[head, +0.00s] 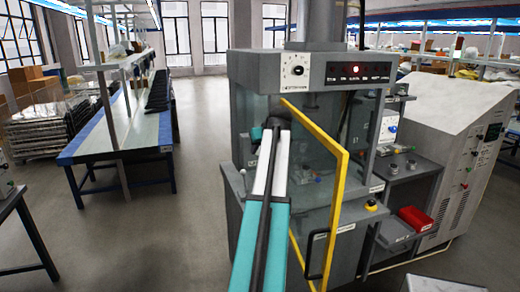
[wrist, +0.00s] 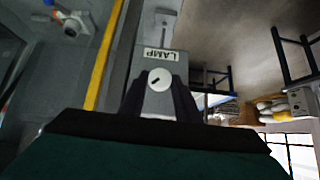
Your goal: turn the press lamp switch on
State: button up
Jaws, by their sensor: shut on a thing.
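The lamp switch is a round white knob (wrist: 160,79) with a short dark mark, on a grey box under a label reading LAMP (wrist: 161,54) in the wrist view. My gripper (wrist: 160,98) has its two dark fingers on either side of the knob and is shut on it. The mark on the knob lies slanted. In the head view my gripper (head: 273,124) is at the left front of the grey press (head: 252,88), and my arm and gripper hide the switch there. Whether the lamp is lit cannot be told.
The press's yellow-framed door (head: 336,215) stands open just right of my arm. A red bin (head: 415,218) is on the right shelf. Free floor (head: 195,150) lies left of the press.

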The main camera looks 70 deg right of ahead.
jog(key=o, duration=1)
jog(key=shift+r, duration=0.15)
jog(key=s+a+r+b, duration=0.1)
jog(key=s+a, duration=0.1)
jog(key=a, duration=0.3)
jog(key=s+a+r+b, duration=0.1)
jog(key=a+r+b, duration=0.1)
jog(key=a, duration=0.3)
jog(key=s+a+r+b, duration=0.1)
jog(key=s+a+b, duration=0.1)
jog(key=a, duration=0.3)
jog(key=shift+s+r, duration=0.35)
jog(key=shift+w, duration=0.1)
dwell(0.4)
